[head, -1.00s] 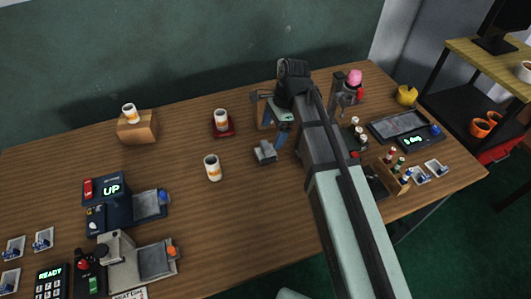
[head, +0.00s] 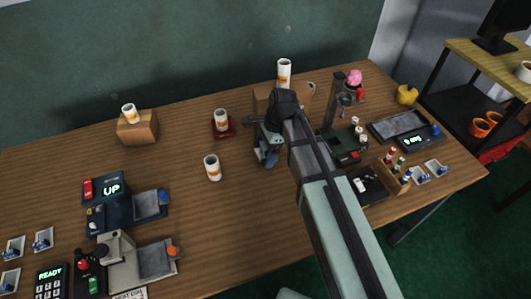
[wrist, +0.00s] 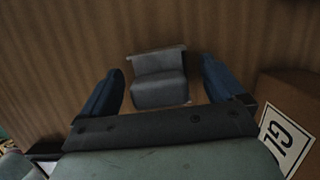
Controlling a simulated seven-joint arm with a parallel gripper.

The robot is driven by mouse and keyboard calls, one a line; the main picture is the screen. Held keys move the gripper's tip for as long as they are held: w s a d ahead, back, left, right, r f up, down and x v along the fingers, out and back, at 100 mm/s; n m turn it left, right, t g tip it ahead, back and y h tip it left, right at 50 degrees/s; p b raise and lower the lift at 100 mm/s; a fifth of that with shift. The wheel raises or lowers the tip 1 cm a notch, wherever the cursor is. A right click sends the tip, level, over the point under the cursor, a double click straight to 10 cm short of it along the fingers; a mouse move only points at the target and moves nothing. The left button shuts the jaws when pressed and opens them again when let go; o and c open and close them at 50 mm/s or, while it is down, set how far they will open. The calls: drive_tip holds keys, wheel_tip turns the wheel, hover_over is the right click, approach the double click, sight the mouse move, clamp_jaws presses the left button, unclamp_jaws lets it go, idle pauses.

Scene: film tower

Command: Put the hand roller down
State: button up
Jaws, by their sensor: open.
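A grey blocky piece with a flat back plate, which looks like the hand roller (wrist: 159,85), lies on the wooden table (wrist: 60,60) in the wrist view. My gripper (wrist: 162,72) is open, with one blue finger on each side of the grey piece. Gaps show between the piece and both fingers. In the head view my gripper (head: 267,157) is low over the middle of the table and largely hides the grey piece.
A wooden box (head: 262,98) with a tall white roll (head: 284,74) stands just behind my gripper; its labelled side (wrist: 288,130) shows close by in the wrist view. White cups (head: 212,168) stand to the left. A metal stand (head: 333,105) is at right.

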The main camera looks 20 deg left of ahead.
sight(264, 145)
drive_tip(key=shift+s+a+f, duration=0.1)
drive_tip(key=shift+f, duration=0.45)
drive_tip(key=c, duration=1.2)
drive_tip(key=shift+r, duration=0.15)
wheel_tip(264, 145, up, 17)
drive_tip(key=shift+r, duration=0.1)
drive_tip(key=shift+c, duration=0.2)
drive_tip(key=shift+r, duration=0.3)
